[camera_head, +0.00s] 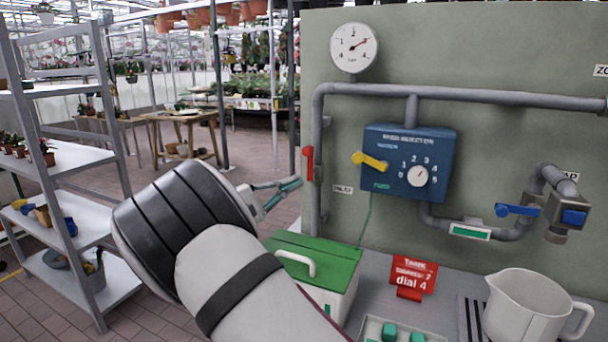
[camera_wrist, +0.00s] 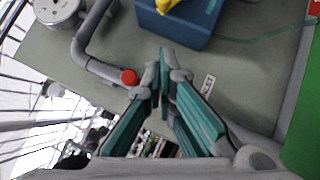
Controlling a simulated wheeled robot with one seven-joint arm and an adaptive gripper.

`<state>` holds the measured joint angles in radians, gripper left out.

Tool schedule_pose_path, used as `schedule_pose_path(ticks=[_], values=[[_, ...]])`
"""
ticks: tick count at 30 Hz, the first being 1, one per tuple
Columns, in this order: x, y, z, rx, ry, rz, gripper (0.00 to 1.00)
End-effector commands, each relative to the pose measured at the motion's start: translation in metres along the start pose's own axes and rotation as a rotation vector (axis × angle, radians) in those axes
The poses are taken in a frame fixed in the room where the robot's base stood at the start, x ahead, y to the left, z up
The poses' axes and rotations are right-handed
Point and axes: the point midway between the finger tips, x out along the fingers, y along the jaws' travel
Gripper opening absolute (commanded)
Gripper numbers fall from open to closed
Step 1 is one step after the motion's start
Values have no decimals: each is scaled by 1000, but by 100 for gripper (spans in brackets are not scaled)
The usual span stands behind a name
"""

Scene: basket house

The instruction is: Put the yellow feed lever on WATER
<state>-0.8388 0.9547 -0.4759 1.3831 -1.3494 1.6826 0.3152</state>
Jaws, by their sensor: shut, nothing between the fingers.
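The yellow feed lever (camera_head: 370,161) is on the left of the blue control box (camera_head: 432,150). Its arm points left and slightly up, between a small label above and one below, both too blurred to read surely. In the wrist view the lever (camera_wrist: 168,4) is cut off at the top edge, on the blue box (camera_wrist: 180,28). My gripper (camera_head: 294,185) is shut and empty, left of the box and apart from the lever, near the red valve handle. The wrist view shows its teal fingers (camera_wrist: 165,68) closed together at the tips.
The red valve handle (camera_head: 308,164) is on the upright pipe, close to my fingertips. A white dial (camera_head: 418,176) is beside the lever. Below are a green-lidded box (camera_head: 318,254), a red sign (camera_head: 412,273) and a white jug (camera_head: 527,305). A blue tap handle (camera_head: 517,210) is at right.

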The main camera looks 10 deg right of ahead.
Motion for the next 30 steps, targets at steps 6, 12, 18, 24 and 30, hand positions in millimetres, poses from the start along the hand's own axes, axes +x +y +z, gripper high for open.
schedule_pose_path(ticks=[6,12,18,24,30], values=[[43,0,2,-2,-4,-3,0],[82,-1,2,-2,-4,-4,0],[103,0,20,-2,-1,-5,0],[111,-1,28,-1,0,-3,0],[112,-1,29,-1,0,-3,0]])
